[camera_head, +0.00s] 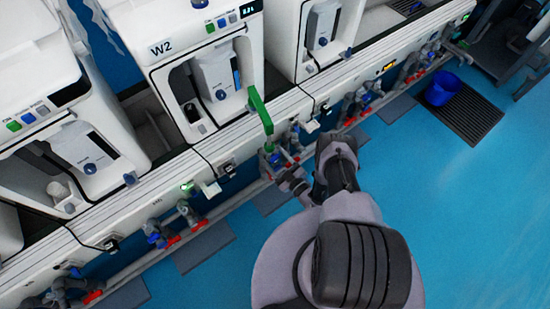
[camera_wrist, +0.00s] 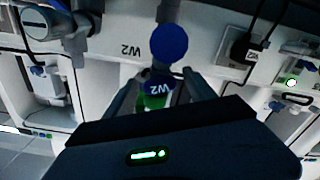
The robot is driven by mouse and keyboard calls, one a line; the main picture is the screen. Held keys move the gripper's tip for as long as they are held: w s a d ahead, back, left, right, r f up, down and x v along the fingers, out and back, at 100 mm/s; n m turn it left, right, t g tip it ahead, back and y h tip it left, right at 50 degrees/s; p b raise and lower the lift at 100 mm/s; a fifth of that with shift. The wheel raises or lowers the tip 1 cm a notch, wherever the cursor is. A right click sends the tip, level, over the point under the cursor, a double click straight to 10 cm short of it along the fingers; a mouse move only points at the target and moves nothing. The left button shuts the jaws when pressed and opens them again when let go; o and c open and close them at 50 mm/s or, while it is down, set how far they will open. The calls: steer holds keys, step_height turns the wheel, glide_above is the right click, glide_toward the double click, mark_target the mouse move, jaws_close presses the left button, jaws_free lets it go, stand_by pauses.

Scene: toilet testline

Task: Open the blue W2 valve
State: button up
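In the wrist view, a blue part marked W2 (camera_wrist: 160,86) sits above a green body, between the two fingers of my gripper (camera_wrist: 165,88). The fingers stand apart on its left and right; I cannot tell whether they touch it. A round blue disc (camera_wrist: 168,44) shows just beyond it, in front of the white panel with an upside-down W2 print. In the head view, my gripper (camera_head: 278,168) is at the pipe row below the white W2 machine (camera_head: 205,75), beside a small blue part (camera_head: 274,159). My gripper partly hides the valve there.
A green bar (camera_head: 261,110) rises just above my gripper. Other valves with blue and red parts (camera_head: 162,236) line the pipe on both sides. The blue floor at right is clear.

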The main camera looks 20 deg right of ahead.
steer(key=shift+s, duration=0.1)
steer(key=b+v, duration=0.1)
steer(key=v, duration=1.6)
steer(key=shift+b, duration=0.35)
steer(key=shift+s+r, duration=0.1)
steer(key=shift+r, duration=0.05)
